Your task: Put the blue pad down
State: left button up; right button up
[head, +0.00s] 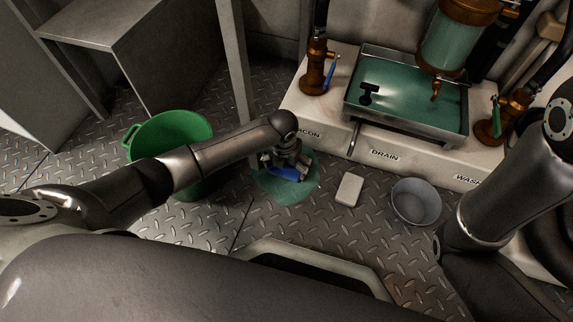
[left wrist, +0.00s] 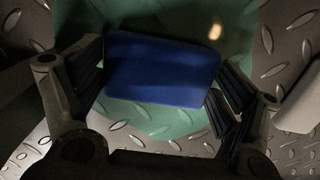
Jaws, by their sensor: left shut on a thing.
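The blue pad (head: 284,174) is in my left gripper (head: 287,168), low over the green puddle (head: 287,193) on the metal floor. In the left wrist view the blue pad (left wrist: 162,69) lies between the two fingers of my left gripper (left wrist: 158,88), which are shut on it, with the green liquid (left wrist: 160,122) beneath. I cannot tell whether the pad touches the floor. In the head view the gripper hides part of the pad. My right arm shows at the right, but its gripper is not visible.
A white block (head: 349,189) lies right of the puddle, and a grey bucket (head: 416,202) stands farther right. A green tub (head: 168,127) stands behind my left arm. A tray of green liquid (head: 407,103) sits on the ledge marked DRAIN. Bare tread-plate floor surrounds the puddle.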

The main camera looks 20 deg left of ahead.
pick_arm(q)
jog(key=shift+f, duration=0.25)
jog(key=shift+f, duration=0.15)
jog(key=o, duration=0.6)
jog(key=shift+r, duration=0.2)
